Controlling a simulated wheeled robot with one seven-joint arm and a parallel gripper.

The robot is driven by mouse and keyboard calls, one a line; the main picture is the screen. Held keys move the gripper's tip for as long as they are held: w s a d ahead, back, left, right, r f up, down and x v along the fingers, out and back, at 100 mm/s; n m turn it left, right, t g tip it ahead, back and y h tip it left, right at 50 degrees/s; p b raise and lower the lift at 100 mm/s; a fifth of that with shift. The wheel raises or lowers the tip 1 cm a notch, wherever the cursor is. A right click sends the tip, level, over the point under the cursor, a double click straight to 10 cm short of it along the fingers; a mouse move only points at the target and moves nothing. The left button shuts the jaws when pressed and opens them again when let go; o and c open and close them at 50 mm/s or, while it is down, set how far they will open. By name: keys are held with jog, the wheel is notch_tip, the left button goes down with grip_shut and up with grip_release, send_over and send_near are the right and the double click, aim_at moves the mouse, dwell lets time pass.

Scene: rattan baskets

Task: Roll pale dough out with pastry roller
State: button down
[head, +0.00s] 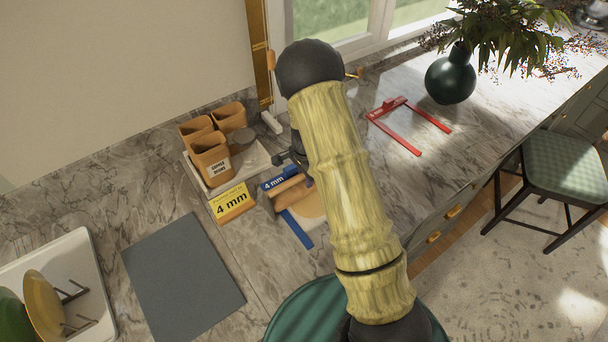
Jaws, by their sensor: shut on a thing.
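The pale dough (309,204) lies flat on the counter inside a blue frame (298,229) marked 4 mm. The pastry roller (289,190) is a tan-brown cylinder lying across the upper left part of the dough, by the frame's labelled end. My gripper (297,158) shows only as dark parts above the frame at the left of my arm. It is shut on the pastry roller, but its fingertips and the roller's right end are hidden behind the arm. I cannot tell whether the roller presses on the dough.
A yellow 4 mm card (233,204) stands left of the frame. Behind it, brown canisters (212,160) stand on a pale tray (258,157). A grey mat (183,277) lies left, beside a white dish tray (82,247). A red frame (416,148) and dark vase (450,80) are right.

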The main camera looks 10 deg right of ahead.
jog(key=shift+s+d, duration=0.3)
jog(key=shift+s, duration=0.5)
jog(key=shift+s+d, duration=0.3)
jog(key=shift+s, duration=0.55)
jog(key=shift+s+d+b, duration=0.15)
jog(key=shift+s+b, duration=0.05)
jog(key=shift+b, duration=0.1)
jog(key=shift+s+d+r+b, duration=0.15)
jog(key=shift+s+d, duration=0.25)
jog(key=shift+s, duration=0.5)
jog(key=shift+s+d+f+b, duration=0.1)
jog(key=shift+s+d+b, duration=0.2)
jog(key=shift+s, duration=0.55)
jog(key=shift+w, duration=0.15)
jog(key=shift+w+a+p, duration=0.3)
jog(key=shift+w, duration=0.45)
jog(key=shift+w+a+p, duration=0.3)
jog(key=shift+w+a, duration=0.05)
jog(key=shift+w, duration=0.4)
jog(key=shift+w+a+p, duration=0.3)
jog(key=shift+w, duration=0.45)
